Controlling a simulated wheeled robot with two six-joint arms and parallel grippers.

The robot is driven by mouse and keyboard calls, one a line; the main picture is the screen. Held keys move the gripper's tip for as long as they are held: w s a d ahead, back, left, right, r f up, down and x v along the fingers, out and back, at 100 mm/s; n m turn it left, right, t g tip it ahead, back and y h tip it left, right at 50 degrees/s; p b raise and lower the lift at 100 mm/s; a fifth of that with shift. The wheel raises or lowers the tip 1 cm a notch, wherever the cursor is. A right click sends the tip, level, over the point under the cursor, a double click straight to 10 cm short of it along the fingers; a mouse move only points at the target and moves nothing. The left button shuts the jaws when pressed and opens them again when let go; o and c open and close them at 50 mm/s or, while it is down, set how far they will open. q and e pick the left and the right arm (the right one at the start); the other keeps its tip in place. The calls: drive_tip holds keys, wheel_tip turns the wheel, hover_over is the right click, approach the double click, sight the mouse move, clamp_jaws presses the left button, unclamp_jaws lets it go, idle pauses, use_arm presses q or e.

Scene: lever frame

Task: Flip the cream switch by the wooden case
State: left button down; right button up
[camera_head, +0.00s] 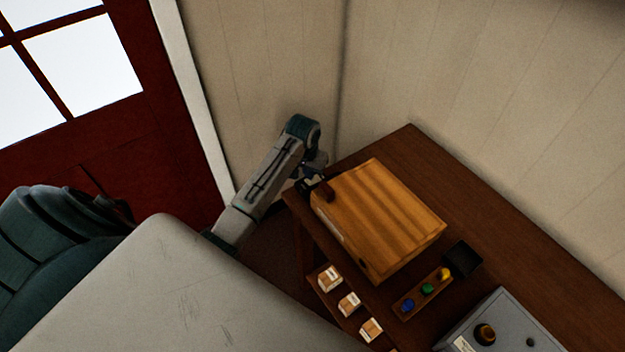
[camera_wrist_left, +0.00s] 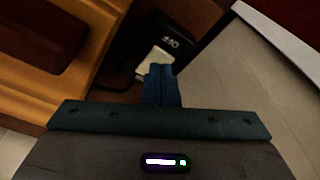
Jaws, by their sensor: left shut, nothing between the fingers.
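The wooden case (camera_head: 385,215) lies on the dark brown bench, and its edge also shows in the left wrist view (camera_wrist_left: 102,62). Beside it, in the left wrist view, is a small black box (camera_wrist_left: 172,38) with pale markings. The cream switch (camera_wrist_left: 155,62) shows on or against this box, partly hidden behind my fingertips. My left gripper (camera_wrist_left: 161,72) is shut and empty, with its fingertips at the switch in the picture; I cannot tell whether they touch. In the head view the left gripper (camera_head: 308,183) is at the case's far left corner. My right gripper is not in view.
A tray of coloured knobs (camera_head: 425,291), a black box (camera_head: 463,259) and a grey metal box (camera_head: 505,325) stand to the right. Small labelled boxes (camera_head: 349,303) line the bench front. Walls close in behind.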

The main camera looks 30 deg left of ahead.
use_arm(q)
drive_tip(key=shift+f+b, duration=0.3)
drive_tip(key=shift+f, duration=0.6)
idle(0.9)
drive_tip(key=shift+r+p, duration=0.8)
drive_tip(key=shift+r, duration=2.75)
drive_tip(key=shift+f, duration=0.1)
